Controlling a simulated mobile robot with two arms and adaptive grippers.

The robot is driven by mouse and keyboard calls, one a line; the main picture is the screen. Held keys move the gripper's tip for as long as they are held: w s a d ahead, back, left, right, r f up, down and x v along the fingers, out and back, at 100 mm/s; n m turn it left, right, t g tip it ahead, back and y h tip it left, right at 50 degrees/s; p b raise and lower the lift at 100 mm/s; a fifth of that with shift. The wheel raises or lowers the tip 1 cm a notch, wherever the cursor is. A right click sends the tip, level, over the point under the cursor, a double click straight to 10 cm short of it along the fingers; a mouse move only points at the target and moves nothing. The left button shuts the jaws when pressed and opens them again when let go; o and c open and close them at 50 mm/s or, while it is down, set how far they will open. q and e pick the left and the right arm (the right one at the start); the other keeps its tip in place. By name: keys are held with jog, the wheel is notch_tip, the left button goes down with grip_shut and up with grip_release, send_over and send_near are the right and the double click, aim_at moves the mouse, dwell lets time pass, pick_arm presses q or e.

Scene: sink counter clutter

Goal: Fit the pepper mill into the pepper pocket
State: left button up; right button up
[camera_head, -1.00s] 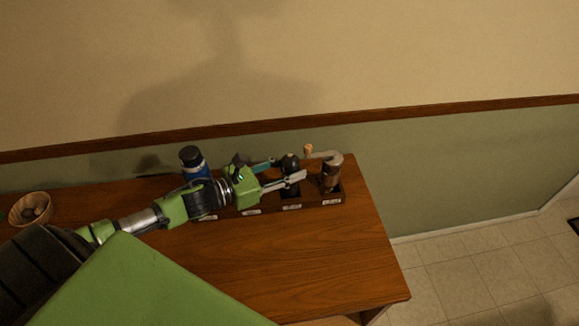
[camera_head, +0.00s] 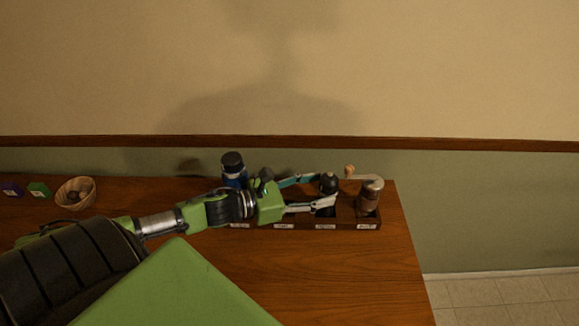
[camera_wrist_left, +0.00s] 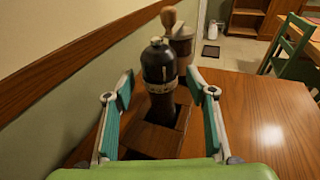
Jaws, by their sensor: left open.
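The pepper mill (camera_head: 328,184) has a dark round head and stands upright in a pocket of a dark wooden rack (camera_head: 300,224). In the left wrist view the pepper mill (camera_wrist_left: 159,72) shows a black top, a light band and a dark lower body whose foot is down in the rack (camera_wrist_left: 152,138). My left gripper (camera_head: 318,193) is open, with one finger on each side of the mill. Gaps show between the fingers and the mill in the wrist view. The rack's labels are too small to read, so I cannot tell which pocket is which. My right gripper is out of view.
A crank grinder (camera_head: 369,195) stands in the rack's right end pocket, close to the mill. A blue jar with a black lid (camera_head: 233,168) stands at the rack's left end. A wooden bowl (camera_head: 76,193) is far left. The counter (camera_head: 340,275) in front is clear.

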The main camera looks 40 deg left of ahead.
pick_arm(q)
jog(key=b+v, duration=0.1)
jog(key=v, duration=0.8)
dwell(0.4)
jog(key=shift+d+f, duration=0.1)
